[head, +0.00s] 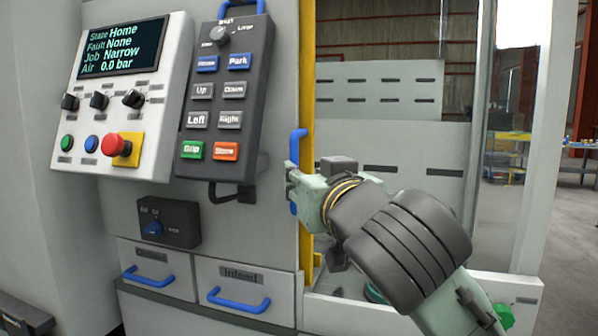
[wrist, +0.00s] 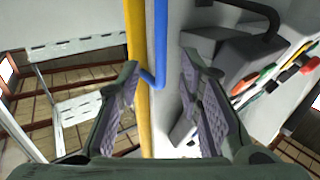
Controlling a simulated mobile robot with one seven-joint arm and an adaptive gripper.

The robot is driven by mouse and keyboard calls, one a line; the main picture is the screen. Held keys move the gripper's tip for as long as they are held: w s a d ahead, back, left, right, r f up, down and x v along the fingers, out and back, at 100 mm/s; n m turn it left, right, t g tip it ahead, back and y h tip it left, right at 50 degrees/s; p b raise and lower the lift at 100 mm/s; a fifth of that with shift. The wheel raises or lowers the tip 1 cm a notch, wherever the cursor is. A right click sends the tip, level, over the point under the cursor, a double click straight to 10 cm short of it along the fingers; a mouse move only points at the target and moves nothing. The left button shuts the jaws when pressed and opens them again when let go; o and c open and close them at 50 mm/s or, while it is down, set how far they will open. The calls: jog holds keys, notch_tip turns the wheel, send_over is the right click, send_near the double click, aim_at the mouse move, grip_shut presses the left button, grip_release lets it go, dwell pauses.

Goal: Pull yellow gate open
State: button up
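The yellow gate edge (head: 307,80) is a tall upright strip beside the white machine panel. A blue bar handle (head: 298,146) is fixed along it, and its lower part is partly hidden by my gripper (head: 294,180). In the wrist view, the yellow strip (wrist: 136,30) and the blue handle (wrist: 160,40) run between the two spread fingers of my gripper (wrist: 160,65). The left finger overlaps the yellow strip and lies close to the handle's bent end. The right finger stands apart from the handle. I cannot tell whether either finger touches it.
A control panel (head: 122,95) and a dark pendant (head: 222,110) with buttons stand left of the handle. Below are two drawers with blue handles, one marked Infeed (head: 240,290). A grey-white panel (head: 380,90) with slots shows behind the gate opening, right of the yellow strip.

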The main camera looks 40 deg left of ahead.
jog(key=v, duration=0.4)
jog(key=shift+s+f, duration=0.1)
dwell(0.5)
